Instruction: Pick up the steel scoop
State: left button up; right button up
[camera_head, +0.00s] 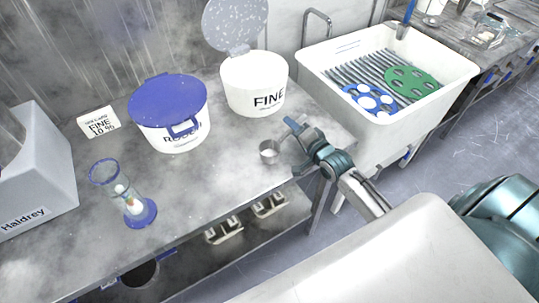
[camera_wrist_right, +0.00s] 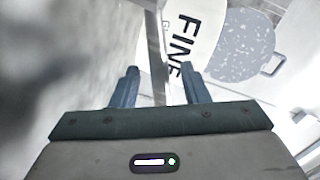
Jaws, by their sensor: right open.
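The steel scoop (camera_head: 269,150) has a small grey cup and stands on the bench near its front right edge, in front of the FINE bucket. My right gripper (camera_head: 293,141) is open just right of the cup, low over the bench corner. In the right wrist view its two blue fingers (camera_wrist_right: 156,88) are apart. A narrow pale strip runs between them; it looks like the scoop's handle, but I cannot tell for sure. No contact shows. My left gripper is not in view.
The FINE bucket (camera_head: 255,90) with its speckled lid raised and the blue-lidded bucket (camera_head: 172,130) stand behind. A timer-like glass (camera_head: 130,196) and a sign (camera_head: 98,122) are left. A white sink (camera_head: 415,115) with green and blue discs stands right, past the bench edge.

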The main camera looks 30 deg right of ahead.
jog(key=shift+w, duration=0.1)
grip_shut()
jog(key=shift+r, duration=0.1)
jog(key=shift+r, duration=0.55)
notch_tip(320, 180, up, 2)
jog(key=shift+r, duration=0.1)
jog(key=s+a+r, duration=0.1)
jog(key=s+a, duration=0.2)
jog(key=s, duration=1.2)
jog(key=shift+s+r+b, duration=0.25)
jog(key=shift+s+b, duration=0.15)
jog(key=shift+b, duration=0.05)
